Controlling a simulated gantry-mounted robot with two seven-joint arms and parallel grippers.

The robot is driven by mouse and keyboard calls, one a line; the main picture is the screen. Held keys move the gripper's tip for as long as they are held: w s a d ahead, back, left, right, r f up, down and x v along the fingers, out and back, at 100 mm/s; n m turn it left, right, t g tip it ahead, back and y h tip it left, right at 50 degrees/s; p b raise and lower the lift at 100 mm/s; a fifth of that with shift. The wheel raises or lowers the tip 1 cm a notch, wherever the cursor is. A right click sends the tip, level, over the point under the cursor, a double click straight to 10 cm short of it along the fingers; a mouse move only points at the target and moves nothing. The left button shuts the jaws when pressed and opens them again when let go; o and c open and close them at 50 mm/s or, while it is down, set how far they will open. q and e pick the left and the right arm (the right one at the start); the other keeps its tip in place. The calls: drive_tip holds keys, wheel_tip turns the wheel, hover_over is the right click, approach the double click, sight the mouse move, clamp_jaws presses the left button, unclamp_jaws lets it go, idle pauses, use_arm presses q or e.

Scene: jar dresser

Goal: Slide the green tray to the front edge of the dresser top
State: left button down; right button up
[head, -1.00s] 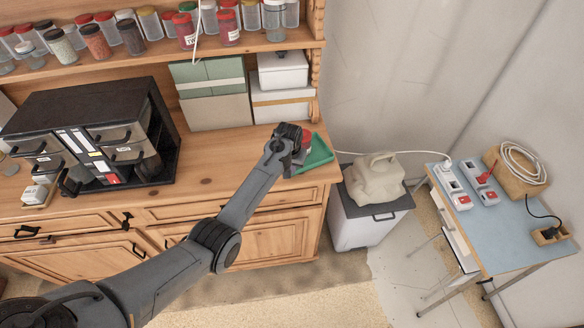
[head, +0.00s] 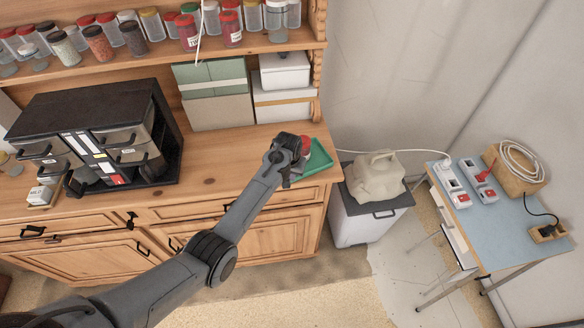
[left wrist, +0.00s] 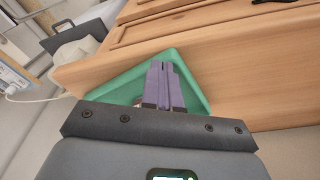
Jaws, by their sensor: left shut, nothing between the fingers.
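The green tray (head: 320,158) lies on the right end of the dresser top (head: 228,165), close to its front edge. A red-topped thing (head: 306,145) shows at the tray, partly hidden by my arm. My left gripper (head: 291,178) is over the left part of the tray, its fingers mostly hidden by my wrist. In the left wrist view the two fingers (left wrist: 162,66) are together and empty, reaching down inside the green tray (left wrist: 118,88). I cannot tell whether they touch its wall. My right gripper is not in view.
A dark drawer unit (head: 95,120) stands on the left of the dresser top. Green and white boxes (head: 215,90) stand at the back, below a shelf of jars. A grey bin (head: 365,220) with a beige container (head: 376,178) stands right of the dresser. The middle of the top is clear.

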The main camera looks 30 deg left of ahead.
use_arm(q)
drive_tip(key=shift+s+r+p, duration=0.3)
drive_tip(key=shift+r+p, duration=0.1)
drive_tip(key=shift+p, duration=0.55)
drive_tip(key=s+d+f+g, duration=0.1)
drive_tip(key=s+f, duration=0.2)
drive_tip(key=s, duration=0.7)
drive_tip(key=s+d+f+m+g, duration=0.1)
drive_tip(key=s+d+f, duration=0.15)
drive_tip(key=s, duration=0.75)
drive_tip(key=s+d+f+g, duration=0.1)
drive_tip(key=s+f, duration=0.2)
drive_tip(key=s, duration=0.7)
drive_tip(key=s+d+r+m+t+p, duration=0.1)
drive_tip(key=s+d+r+m+t, duration=0.15)
drive_tip(key=s+r, duration=0.5)
drive_tip(key=d+r+m+t, duration=0.1)
drive_tip(key=d+r+t, duration=0.1)
drive_tip(key=r, duration=0.6)
drive_tip(key=shift+d+r+h, duration=0.25)
drive_tip(key=shift+d+h, duration=0.15)
drive_tip(key=shift+d, duration=0.1)
